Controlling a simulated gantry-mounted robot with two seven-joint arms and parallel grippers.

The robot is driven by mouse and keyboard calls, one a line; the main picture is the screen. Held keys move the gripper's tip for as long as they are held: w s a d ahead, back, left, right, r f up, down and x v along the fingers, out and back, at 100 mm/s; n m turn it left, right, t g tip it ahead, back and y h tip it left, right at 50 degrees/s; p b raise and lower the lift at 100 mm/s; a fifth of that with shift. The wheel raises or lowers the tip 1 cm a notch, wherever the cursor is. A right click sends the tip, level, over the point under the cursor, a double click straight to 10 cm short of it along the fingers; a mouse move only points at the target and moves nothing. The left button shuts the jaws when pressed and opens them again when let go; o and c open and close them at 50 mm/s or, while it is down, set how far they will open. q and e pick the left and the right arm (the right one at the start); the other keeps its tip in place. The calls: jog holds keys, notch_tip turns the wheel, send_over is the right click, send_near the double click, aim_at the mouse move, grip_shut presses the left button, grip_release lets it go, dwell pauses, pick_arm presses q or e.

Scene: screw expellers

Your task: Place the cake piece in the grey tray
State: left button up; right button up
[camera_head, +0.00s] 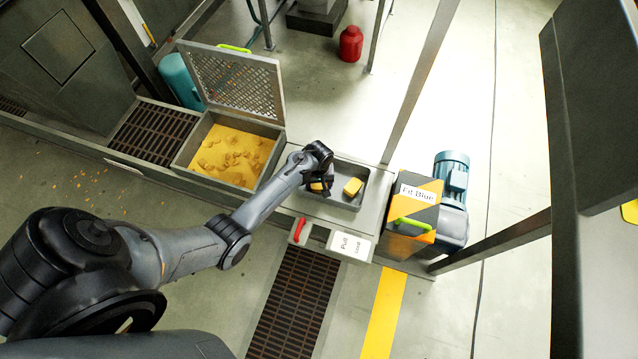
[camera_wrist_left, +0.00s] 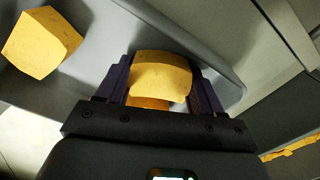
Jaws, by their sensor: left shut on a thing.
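My left gripper (camera_head: 320,188) is over the left part of the grey tray (camera_head: 347,206). It is shut on a yellow cake piece, which shows clearly between the fingers in the left wrist view (camera_wrist_left: 160,76) and is partly hidden by the gripper in the head view. I cannot tell whether the held piece touches the tray floor. A second yellow cake piece (camera_head: 352,187) lies in the tray, to the right of the gripper; it also shows at the upper left of the left wrist view (camera_wrist_left: 40,42). My right gripper is not in view.
An open box (camera_head: 230,155) of yellow crumbly material, with a raised mesh lid (camera_head: 235,85), stands left of the tray. A striped block labelled "Fit Blue" (camera_head: 412,215) and a blue motor (camera_head: 452,175) stand right. A red handle (camera_head: 299,230) sits in front.

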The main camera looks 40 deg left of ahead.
pick_arm(q)
jog(key=shift+w, duration=0.1)
jog(key=o, duration=1)
jog(key=shift+f, duration=0.1)
notch_tip(320, 180, up, 11)
jog(key=p, duration=0.6)
jog(key=s+d+r+m+t, duration=0.1)
jog(key=s+d+r+m, duration=0.3)
jog(key=s+r, duration=0.2)
jog(key=s+d+r+m+t, duration=0.1)
jog(key=s+d+r+m, duration=0.3)
jog(key=s+r, duration=0.2)
jog(key=s+d+r+m+t+p, duration=0.1)
jog(key=s+d+r+m, duration=0.2)
jog(key=s+r, duration=0.3)
jog(key=shift+s+d+r+m+t, duration=0.1)
jog(key=shift+s+d+m, duration=0.1)
jog(key=shift+s, duration=0.3)
jog(key=shift+s+d+r+m+t, duration=0.1)
jog(key=shift+s+d, duration=0.15)
jog(key=shift+s, duration=0.25)
jog(key=shift+s+d+r+m+t, duration=0.1)
jog(key=shift+s+d, duration=0.1)
jog(key=shift+s, duration=0.3)
